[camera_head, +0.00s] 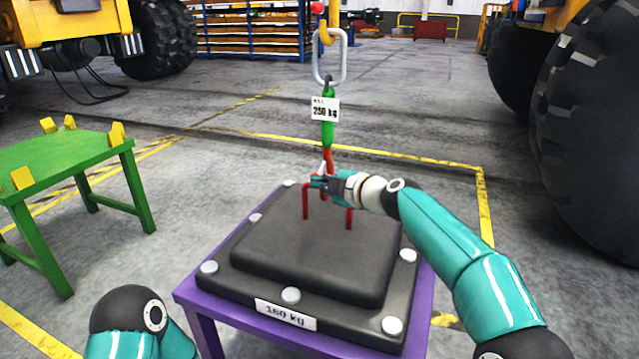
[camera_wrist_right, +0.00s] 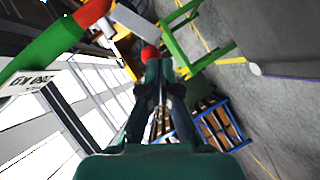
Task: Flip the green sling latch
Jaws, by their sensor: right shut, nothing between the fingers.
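The green sling (camera_head: 328,133) hangs upright from a metal link, with a white "250 kg" tag on it. Its lower end is a red hook (camera_head: 329,160) above the casting's red handle (camera_head: 305,203). A small pale piece beside the hook may be the latch; it is too small to be sure. My right gripper (camera_head: 318,183) is shut and empty, right by the hook and handle, hiding part of both. Whether it touches them I cannot tell. In the right wrist view, the shut fingers (camera_wrist_right: 158,82) show, with the green sling (camera_wrist_right: 45,50) at upper left. My left gripper is out of view.
The dark casting (camera_head: 310,255), labelled "160 kg", sits on a purple stand (camera_head: 215,325). A green table (camera_head: 60,160) with yellow blocks stands at left. Big tyres (camera_head: 590,130) stand at right. A yellow hook (camera_head: 330,20) holds the metal link (camera_head: 329,58).

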